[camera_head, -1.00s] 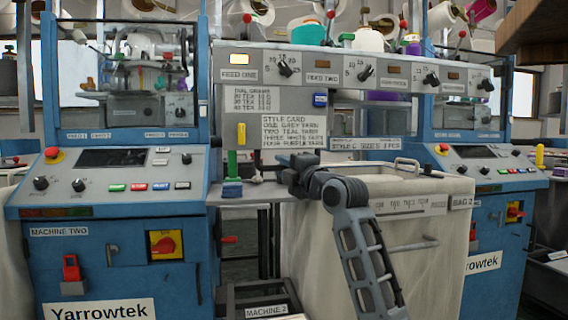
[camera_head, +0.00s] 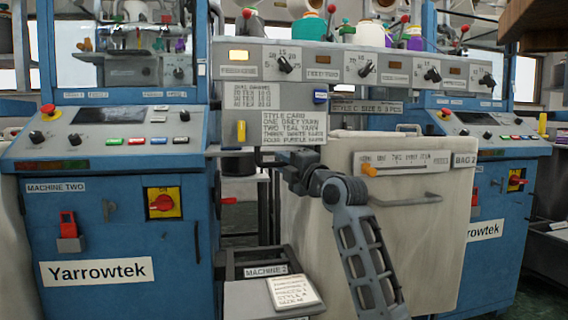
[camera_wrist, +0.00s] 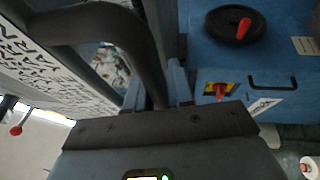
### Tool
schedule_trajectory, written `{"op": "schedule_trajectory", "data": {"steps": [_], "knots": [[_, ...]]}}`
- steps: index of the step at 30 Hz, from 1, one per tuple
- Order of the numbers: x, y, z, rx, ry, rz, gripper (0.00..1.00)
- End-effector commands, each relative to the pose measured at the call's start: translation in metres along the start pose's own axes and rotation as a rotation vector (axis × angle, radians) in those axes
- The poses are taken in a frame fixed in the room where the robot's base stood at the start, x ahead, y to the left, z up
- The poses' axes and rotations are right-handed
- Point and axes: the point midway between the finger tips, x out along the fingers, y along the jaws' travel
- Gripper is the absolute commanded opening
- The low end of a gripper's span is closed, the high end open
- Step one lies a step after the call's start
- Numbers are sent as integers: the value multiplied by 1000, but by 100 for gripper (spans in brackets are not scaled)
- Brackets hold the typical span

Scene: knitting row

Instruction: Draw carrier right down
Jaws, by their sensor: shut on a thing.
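The carrier (camera_head: 345,66) is a wide grey panel with dials and lamps, set between two blue machines. Its lit lamp is at the left end. In the wrist view my gripper (camera_wrist: 155,92) is shut on a dark curved bar (camera_wrist: 95,20), seemingly the carrier's handle. The bar's far end is out of view.
Machine two (camera_head: 110,220) stands left, with a sloped console and red switch. A cream bag bin (camera_head: 420,230) marked Bag 2 stands close behind my arm on the right. A low stand (camera_head: 240,300) with a card is below. Another blue machine (camera_head: 500,200) is at the right.

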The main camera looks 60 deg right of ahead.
Motion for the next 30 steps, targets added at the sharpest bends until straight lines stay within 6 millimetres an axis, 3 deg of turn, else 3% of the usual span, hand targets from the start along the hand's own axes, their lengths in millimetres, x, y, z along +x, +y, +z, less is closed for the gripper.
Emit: {"op": "schedule_trajectory", "data": {"steps": [1, 11, 12, 17, 25, 30], "knots": [[-1, -9, 0, 4, -1, -16, 0], [-1, -12, 0, 6, -1, -21, 0], [-1, -12, 0, 6, -1, -21, 26], [-1, -10, 0, 5, -1, -17, 41], [-2, -6, 0, 3, -1, -11, 42], [-20, -5, 1, 4, -2, -10, 42]]}}
